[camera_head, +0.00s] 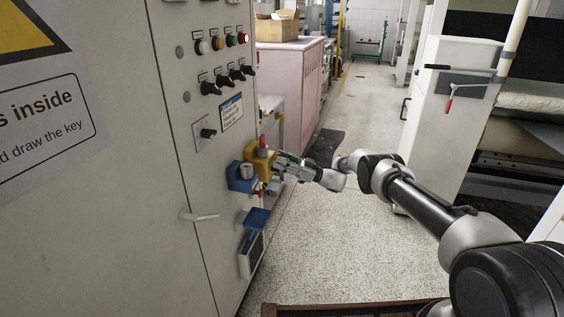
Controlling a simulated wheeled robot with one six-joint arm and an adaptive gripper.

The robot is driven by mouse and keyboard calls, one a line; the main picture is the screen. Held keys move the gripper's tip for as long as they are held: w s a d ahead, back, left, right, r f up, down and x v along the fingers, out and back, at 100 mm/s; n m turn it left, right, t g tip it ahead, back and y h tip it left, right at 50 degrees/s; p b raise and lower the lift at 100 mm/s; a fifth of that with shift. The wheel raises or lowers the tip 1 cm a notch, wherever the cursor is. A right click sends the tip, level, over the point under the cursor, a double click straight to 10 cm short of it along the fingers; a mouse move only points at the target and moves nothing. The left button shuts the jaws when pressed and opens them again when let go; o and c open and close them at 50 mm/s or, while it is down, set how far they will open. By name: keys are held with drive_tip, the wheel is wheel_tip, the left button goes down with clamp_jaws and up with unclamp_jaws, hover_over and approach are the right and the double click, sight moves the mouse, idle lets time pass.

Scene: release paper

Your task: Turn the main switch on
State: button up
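A grey control cabinet (150,130) fills the left of the head view. No readable label marks the main switch. A black rotary knob on a small plate (207,132) sits below the rows of buttons. Lower right, a yellow housing with a red top (259,152) and a blue box with a grey knob (241,177) stick out from the cabinet front. My gripper (282,167) reaches in from the right, right beside the yellow housing. Its fingertips are small and partly lost against the housing. I cannot tell whether it touches or grips anything.
Coloured lamps or buttons and black knobs (222,82) line the upper panel. A door handle (199,216) and a blue socket lid (257,218) protrude below. A cardboard box (277,28) sits on a pink cabinet (290,85).

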drive_tip(key=v, duration=1.2)
drive_tip(key=shift+f, duration=0.1)
